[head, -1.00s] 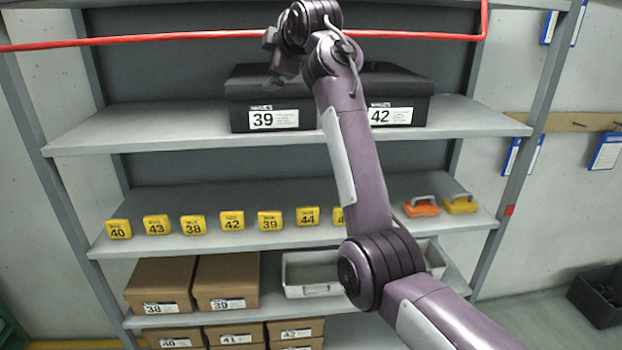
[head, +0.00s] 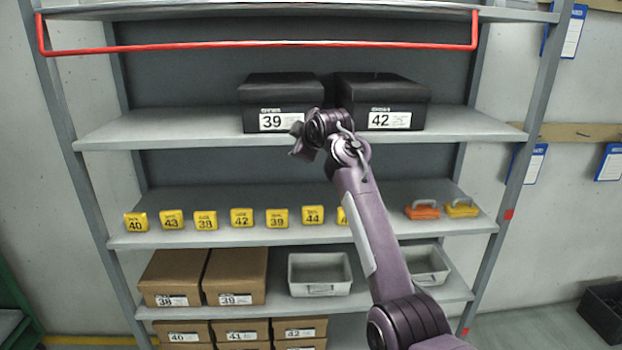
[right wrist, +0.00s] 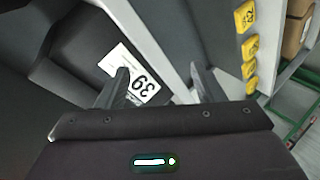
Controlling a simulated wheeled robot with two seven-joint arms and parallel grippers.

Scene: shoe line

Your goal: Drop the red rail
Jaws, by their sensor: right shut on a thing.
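The red rail (head: 270,45) runs across the front of the shelf rack near the top shelf, with a short upright at each end. My right gripper (head: 299,144) is below the rail, in front of the middle shelf edge at the black box marked 39. In the right wrist view its fingertips (right wrist: 163,85) stand apart, with the grey shelf edge and box label behind them. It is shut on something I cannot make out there. My left gripper is not in view.
Black boxes marked 39 (head: 281,93) and 42 (head: 383,92) stand on the shelf behind my right arm. Several yellow number blocks (head: 205,220) and orange and yellow handled items (head: 422,210) line the shelf below. Brown boxes (head: 235,272) and grey bins (head: 319,273) sit lower.

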